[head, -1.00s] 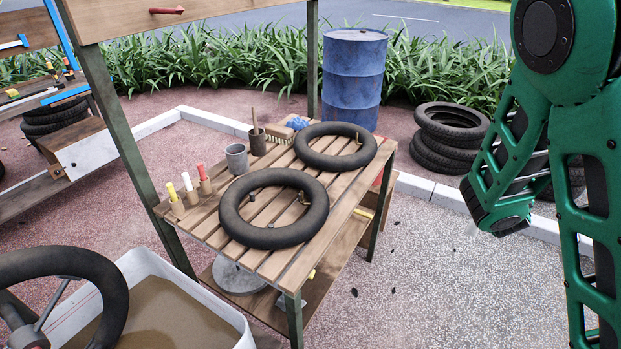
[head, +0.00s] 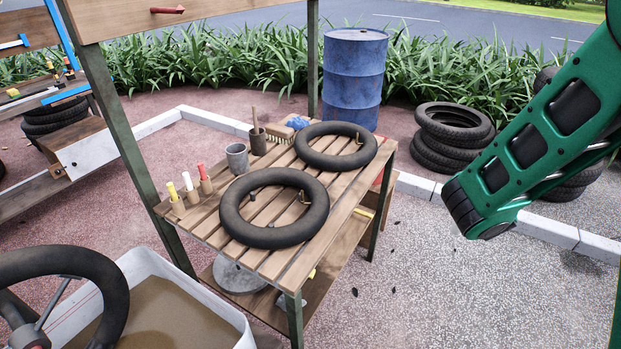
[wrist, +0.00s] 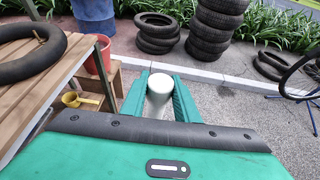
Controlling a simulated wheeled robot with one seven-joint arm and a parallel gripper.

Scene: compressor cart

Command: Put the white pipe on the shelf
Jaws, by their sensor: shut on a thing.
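The white pipe (wrist: 158,92) shows in the wrist view, end-on, between the two green fingers of my gripper (wrist: 160,84). My gripper is shut on it and holds it out over the gravel, to the right of the wooden table. The pipe's far end is hidden. The head view shows only my green arm, not the gripper or the pipe. The table has a slatted top (head: 212,222) and a lower wooden shelf (head: 325,278), seen partly below the top. The lower boards (wrist: 118,84) also show at the left of the wrist view.
Two inner tubes (head: 274,232) (head: 308,160), a grey cup (head: 237,159) and marker tubes stand on the tabletop. A red bucket (wrist: 99,55) and yellow funnel (wrist: 74,99) are beside the boards. Tyre stacks (wrist: 214,35) stand behind. Gravel right of the table is clear.

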